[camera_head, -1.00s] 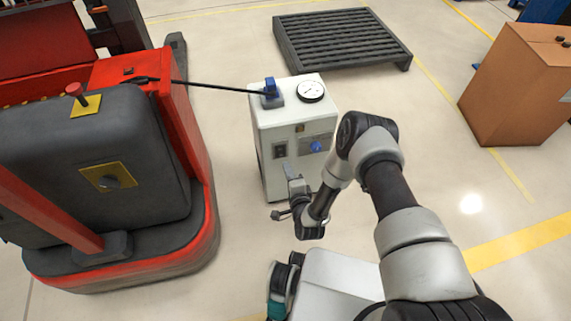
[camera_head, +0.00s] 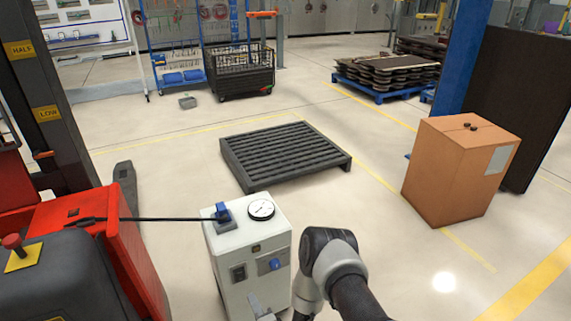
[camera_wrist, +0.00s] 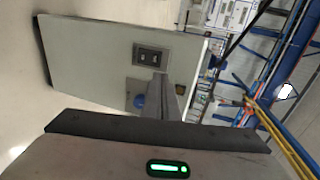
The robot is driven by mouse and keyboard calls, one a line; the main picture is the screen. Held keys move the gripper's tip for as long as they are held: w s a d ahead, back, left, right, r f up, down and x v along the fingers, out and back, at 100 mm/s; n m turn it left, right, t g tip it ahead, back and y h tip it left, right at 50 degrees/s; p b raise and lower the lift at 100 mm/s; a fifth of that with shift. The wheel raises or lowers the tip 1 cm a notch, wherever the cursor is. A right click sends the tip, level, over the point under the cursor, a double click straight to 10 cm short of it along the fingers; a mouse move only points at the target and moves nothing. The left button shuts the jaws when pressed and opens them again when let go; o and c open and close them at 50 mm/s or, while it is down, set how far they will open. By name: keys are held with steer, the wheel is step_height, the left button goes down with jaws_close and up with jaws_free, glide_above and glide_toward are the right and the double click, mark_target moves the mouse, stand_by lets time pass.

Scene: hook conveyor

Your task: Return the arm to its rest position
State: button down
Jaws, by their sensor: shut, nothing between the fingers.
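My arm reaches in from the bottom of the head view, bent at a dark elbow joint. My gripper (camera_head: 258,306) shows only in part at the bottom edge, in front of the white box-shaped unit (camera_head: 228,268). In the wrist view my gripper (camera_wrist: 168,88) is shut and empty, with its grey fingers in front of the unit's panel (camera_wrist: 85,60). A blue knob (camera_wrist: 139,101) and a dark switch (camera_wrist: 152,55) lie near the fingers there. I cannot tell whether they touch the unit.
A red and grey vehicle (camera_head: 90,245) stands at left, joined by a black cable (camera_head: 165,219) to the blue plug (camera_head: 222,212) on the unit. A dark pallet (camera_head: 285,155) lies beyond. A brown carton (camera_head: 455,175) stands at right. Open floor lies between.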

steer(key=w+d+r+n+g, duration=0.2)
steer(key=w+r+n, duration=0.3)
steer(key=w+r, duration=0.75)
steer(key=w+d+r+n+h, duration=0.1)
steer(key=d+r, duration=0.2)
steer(key=r, duration=0.3)
steer(key=d+r+n+g+h, duration=0.1)
steer(key=d+r+h, duration=0.15)
steer(key=r, duration=0.35)
steer(key=w+d+r+n, duration=0.1)
steer(key=d+r, duration=0.2)
steer(key=r, duration=0.2)
steer(key=s+d+r+n+g+h, duration=0.1)
steer(key=s+d+r+h, duration=0.1)
steer(key=s+d+r, duration=0.5)
steer(key=s+d+r+n+g+h, duration=0.1)
steer(key=s+d+r+h, duration=0.1)
steer(key=s+d+r, duration=0.6)
steer(key=s+d+r+n+g, duration=0.1)
steer(key=s+d+r, duration=0.15)
steer(key=s, duration=0.65)
steer(key=s+d+r+n+g, duration=0.1)
steer(key=s+r, duration=0.3)
steer(key=s, duration=0.5)
step_height(320, 180, up, 21)
steer(key=p, duration=2.1)
steer(key=shift+s, duration=0.15)
steer(key=shift+r, duration=0.1)
steer(key=shift+a, duration=0.15)
